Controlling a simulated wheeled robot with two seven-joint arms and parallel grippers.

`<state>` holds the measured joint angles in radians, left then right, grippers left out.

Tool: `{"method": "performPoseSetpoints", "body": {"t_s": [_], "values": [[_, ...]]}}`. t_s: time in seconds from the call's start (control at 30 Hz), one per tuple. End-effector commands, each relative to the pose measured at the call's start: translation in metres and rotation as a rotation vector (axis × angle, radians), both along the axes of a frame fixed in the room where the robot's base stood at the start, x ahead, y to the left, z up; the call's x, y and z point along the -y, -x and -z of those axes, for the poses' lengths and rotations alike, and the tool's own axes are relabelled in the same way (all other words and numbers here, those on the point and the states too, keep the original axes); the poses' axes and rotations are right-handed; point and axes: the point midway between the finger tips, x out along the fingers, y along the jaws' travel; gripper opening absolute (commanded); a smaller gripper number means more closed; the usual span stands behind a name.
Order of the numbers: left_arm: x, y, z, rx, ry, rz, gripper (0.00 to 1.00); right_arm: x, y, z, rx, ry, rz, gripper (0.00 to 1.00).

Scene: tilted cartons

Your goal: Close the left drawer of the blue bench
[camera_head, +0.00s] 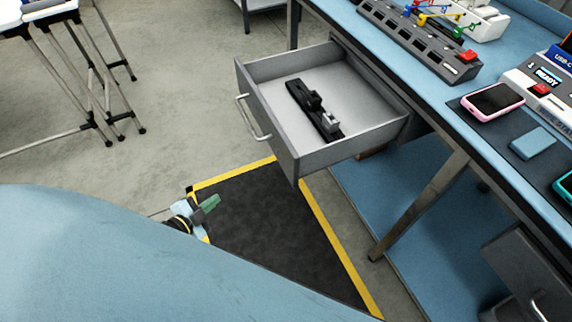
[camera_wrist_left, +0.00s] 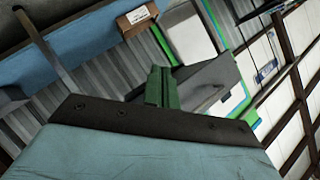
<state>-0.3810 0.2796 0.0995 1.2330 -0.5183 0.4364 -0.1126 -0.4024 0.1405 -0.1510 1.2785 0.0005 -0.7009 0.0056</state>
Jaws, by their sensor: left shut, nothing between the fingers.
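The blue bench (camera_head: 400,52) stands at the upper right in the head view. Its left drawer (camera_head: 286,150) is grey and pulled well out, with a pale bar handle (camera_head: 252,118) on its front. A black device (camera_head: 314,110) lies inside. My left gripper (camera_head: 211,203), with green fingertips, is below and left of the drawer front in the picture, apart from it. In the left wrist view its green fingers (camera_wrist_left: 161,88) are together and empty. A dark grey panel beside them may be the drawer; I cannot tell. My right gripper is not in view.
A black mat (camera_head: 270,225) with yellow edges lies on the floor under the drawer. A bench leg (camera_head: 420,205) slants down right of it. A phone (camera_head: 492,100) and a grey rack (camera_head: 420,42) are on the bench top. Folding stands (camera_head: 90,90) are at far left.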

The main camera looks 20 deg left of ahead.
Motion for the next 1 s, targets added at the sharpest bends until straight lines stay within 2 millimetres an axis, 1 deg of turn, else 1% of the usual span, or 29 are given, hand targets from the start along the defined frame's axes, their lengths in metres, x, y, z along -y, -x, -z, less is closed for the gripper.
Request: {"method": "performPoseSetpoints", "body": {"t_s": [0.03, 0.07, 0.1, 0.2, 0.3, 0.33, 0.4, 0.47, 0.57, 0.63, 0.77, 1.0], "values": [[-0.005, -0.018, -0.016, 0.126, -0.078, 0.099, 0.0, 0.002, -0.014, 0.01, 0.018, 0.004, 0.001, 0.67], [-0.005, -0.025, -0.032, 0.194, -0.126, 0.159, 0.0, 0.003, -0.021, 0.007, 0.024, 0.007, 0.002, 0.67], [-0.003, -0.032, -0.052, 0.277, -0.188, 0.237, 0.0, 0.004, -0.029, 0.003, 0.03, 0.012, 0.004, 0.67], [0.006, -0.038, -0.092, 0.441, -0.332, 0.417, 0.0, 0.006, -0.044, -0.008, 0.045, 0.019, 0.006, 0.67], [0.016, -0.035, -0.117, 0.545, -0.442, 0.554, 0.0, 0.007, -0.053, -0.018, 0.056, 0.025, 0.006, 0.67], [0.018, -0.034, -0.122, 0.568, -0.467, 0.585, 0.0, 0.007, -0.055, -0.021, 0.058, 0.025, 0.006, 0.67], [0.023, -0.031, -0.131, 0.603, -0.51, 0.639, 0.0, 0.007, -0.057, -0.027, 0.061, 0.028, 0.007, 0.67], [0.026, -0.03, -0.135, 0.62, -0.532, 0.668, 0.0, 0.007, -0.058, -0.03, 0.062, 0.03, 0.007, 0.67], [0.031, -0.034, -0.139, 0.632, -0.545, 0.685, 0.0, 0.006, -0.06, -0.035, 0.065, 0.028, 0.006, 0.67], [0.037, -0.04, -0.139, 0.633, -0.543, 0.685, 0.0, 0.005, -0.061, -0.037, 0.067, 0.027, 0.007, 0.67], [0.053, -0.059, -0.14, 0.634, -0.542, 0.683, 0.0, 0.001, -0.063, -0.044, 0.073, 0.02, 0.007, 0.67], [0.087, -0.099, -0.139, 0.633, -0.541, 0.679, 0.0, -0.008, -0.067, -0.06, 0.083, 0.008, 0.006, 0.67]]}}
